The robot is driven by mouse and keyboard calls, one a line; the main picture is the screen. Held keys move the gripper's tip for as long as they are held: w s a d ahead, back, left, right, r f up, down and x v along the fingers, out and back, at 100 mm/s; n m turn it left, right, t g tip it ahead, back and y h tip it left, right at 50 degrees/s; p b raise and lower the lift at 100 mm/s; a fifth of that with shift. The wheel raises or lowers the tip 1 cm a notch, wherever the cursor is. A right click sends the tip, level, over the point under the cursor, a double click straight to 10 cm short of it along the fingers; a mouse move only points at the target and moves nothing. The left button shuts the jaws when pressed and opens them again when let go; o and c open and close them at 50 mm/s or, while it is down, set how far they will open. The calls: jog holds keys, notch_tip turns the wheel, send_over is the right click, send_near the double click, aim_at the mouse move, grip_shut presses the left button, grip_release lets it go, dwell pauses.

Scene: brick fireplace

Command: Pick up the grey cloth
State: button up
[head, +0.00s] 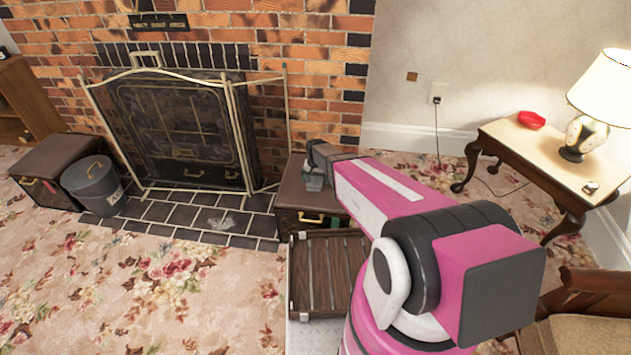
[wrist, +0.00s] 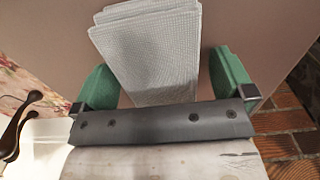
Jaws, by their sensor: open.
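The grey cloth (wrist: 150,50) is folded in a few layers and has a fine waffle texture. In the wrist view it lies on a plain brown surface, which looks like the top of the brown case by the hearth (head: 296,195). My gripper (wrist: 163,78) is open, with a green finger on each side of the cloth's near part. Neither finger visibly touches the cloth, and its near end is hidden behind the gripper body. In the head view my gripper (head: 314,174) is over that case, and my arm hides the case's right part.
A slatted wooden case (head: 322,280) stands in front, partly behind my arm. A fireplace screen (head: 180,130) and a grey bucket (head: 92,184) are to the left. A side table (head: 545,160) with a lamp (head: 588,125) and red dish (head: 531,120) stands right. Carpet at left is clear.

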jog(key=c, duration=1)
jog(key=shift+r, duration=0.1)
jog(key=shift+c, duration=0.2)
jog(key=shift+r, duration=0.45)
jog(key=r, duration=0.2)
jog(key=a+r, duration=0.1)
jog(key=r, duration=0.1)
jog(key=shift+s, duration=0.3)
jog(key=s+a+r, duration=0.3)
jog(key=a+r, duration=0.3)
jog(key=a, duration=0.4)
jog(key=shift+s, duration=0.2)
